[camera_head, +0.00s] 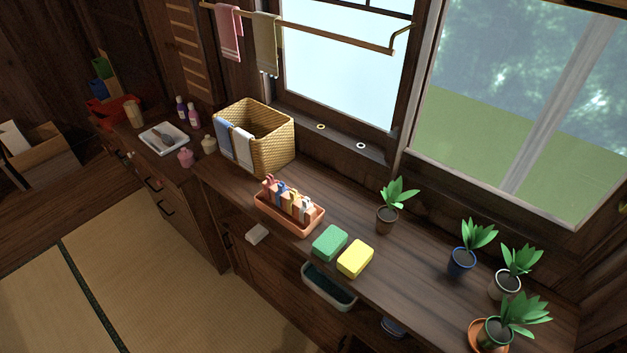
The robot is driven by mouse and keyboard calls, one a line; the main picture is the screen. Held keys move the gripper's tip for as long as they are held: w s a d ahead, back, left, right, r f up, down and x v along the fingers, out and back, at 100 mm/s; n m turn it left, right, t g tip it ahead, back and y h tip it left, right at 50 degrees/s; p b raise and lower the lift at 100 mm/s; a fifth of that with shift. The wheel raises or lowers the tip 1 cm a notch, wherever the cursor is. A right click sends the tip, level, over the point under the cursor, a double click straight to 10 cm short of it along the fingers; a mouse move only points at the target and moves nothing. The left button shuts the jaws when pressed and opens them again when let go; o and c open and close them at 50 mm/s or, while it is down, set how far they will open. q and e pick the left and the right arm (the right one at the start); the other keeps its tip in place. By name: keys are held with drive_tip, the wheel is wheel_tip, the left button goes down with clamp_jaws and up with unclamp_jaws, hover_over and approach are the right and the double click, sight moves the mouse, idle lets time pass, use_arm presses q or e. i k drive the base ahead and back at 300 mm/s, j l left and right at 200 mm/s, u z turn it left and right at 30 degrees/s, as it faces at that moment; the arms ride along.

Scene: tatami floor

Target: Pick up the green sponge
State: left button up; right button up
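The green sponge (330,242) lies flat on the dark wooden counter (420,270), near its front edge. A yellow sponge (355,259) lies close beside it on the right. Neither of my grippers shows in the head view.
Potted plants stand along the right of the counter, the nearest a brown pot (387,220). A wicker basket (272,151) with cloths stands at the left. A grey-green bin (329,289) sits below the front edge. Tatami floor (150,270) lies open at the lower left.

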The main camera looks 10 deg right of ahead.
sight(333, 239)
drive_tip(key=j+z, duration=0.2)
drive_tip(key=z, duration=0.2)
drive_tip(key=i+j+z, duration=0.1)
drive_tip(key=z, duration=0.3)
drive_tip(key=j, duration=0.1)
